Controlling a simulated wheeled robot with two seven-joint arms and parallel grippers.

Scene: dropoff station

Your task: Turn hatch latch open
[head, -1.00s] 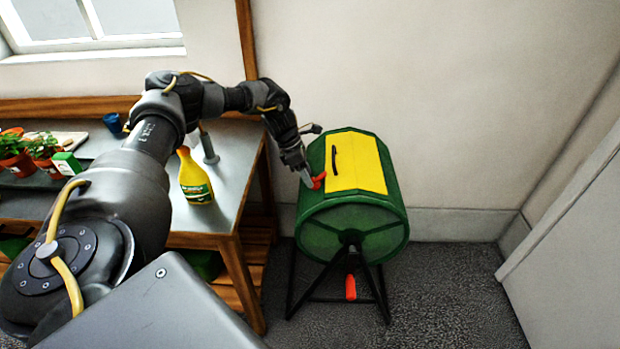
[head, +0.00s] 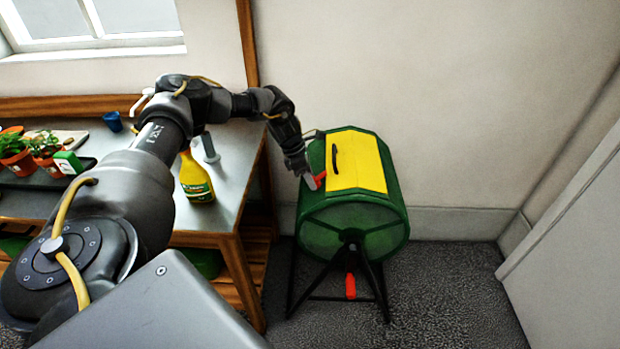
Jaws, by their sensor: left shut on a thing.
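A green drum composter with a yellow hatch (head: 359,165) stands on a black frame to the right of the bench. The hatch has a dark curved handle (head: 335,159). A small red latch (head: 320,176) sits at the hatch's left edge. My left gripper (head: 313,181) reaches in from the left and is shut on the red latch; its fingers hide part of it. The hatch lies flat against the drum. My right gripper is out of view.
A metal-topped bench (head: 230,185) on the left holds a yellow bottle (head: 195,178), potted plants (head: 15,155) and a blue cup (head: 113,121). A red crank grip (head: 350,286) hangs below the drum. The floor right of the composter is clear.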

